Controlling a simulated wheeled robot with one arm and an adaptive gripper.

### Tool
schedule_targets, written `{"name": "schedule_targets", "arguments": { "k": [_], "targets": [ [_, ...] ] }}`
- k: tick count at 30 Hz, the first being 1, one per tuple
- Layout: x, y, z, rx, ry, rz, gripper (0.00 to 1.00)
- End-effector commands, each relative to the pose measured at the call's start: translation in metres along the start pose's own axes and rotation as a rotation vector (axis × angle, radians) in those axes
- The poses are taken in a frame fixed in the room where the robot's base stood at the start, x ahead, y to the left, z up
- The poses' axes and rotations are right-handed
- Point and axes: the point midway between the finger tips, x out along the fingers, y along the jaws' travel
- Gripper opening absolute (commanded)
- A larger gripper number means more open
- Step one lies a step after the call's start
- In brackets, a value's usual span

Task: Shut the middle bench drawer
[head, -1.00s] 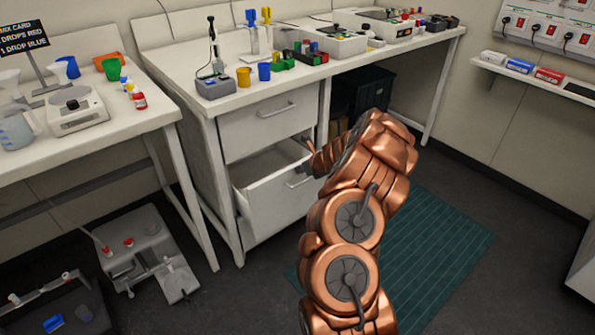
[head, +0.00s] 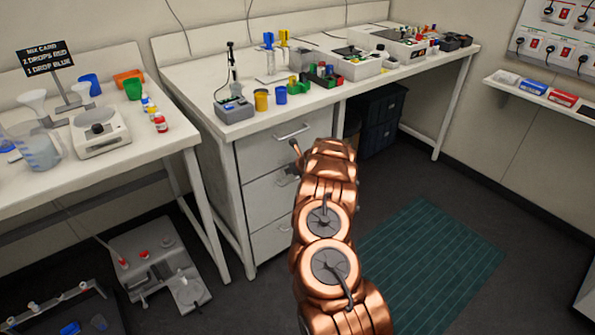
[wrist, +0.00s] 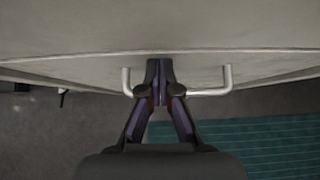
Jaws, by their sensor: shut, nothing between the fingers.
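The middle bench drawer (head: 262,201) is the grey-white front below the top drawer (head: 268,148) in the head view. Its front looks flush, or nearly so, with the fronts above and below, and no drawer interior shows. My arm covers its right part. In the wrist view, a drawer front (wrist: 85,68) with a bar handle (wrist: 228,80) lies straight ahead. My gripper (wrist: 160,68) is shut and empty, its fingertips at the front between the handle's two ends. I cannot tell whether they touch the front.
The bottom drawer (head: 268,239) is below. The bench top (head: 190,82) carries cups, a stirrer and boxes. Dark crates (head: 382,110) stand under the bench at right. A side table (head: 95,175) is at left, with equipment on the floor. The green mat (head: 430,255) is clear.

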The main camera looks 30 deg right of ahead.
Motion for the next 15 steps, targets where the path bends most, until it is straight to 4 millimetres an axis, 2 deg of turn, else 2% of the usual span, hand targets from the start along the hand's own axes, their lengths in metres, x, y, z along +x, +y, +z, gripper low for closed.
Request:
{"name": "schedule_targets", "arguments": {
  "k": [15],
  "targets": [
    [0.0053, 0.0018, 0.0112, -0.005, -0.009, -0.004, 0.00]
  ]
}}
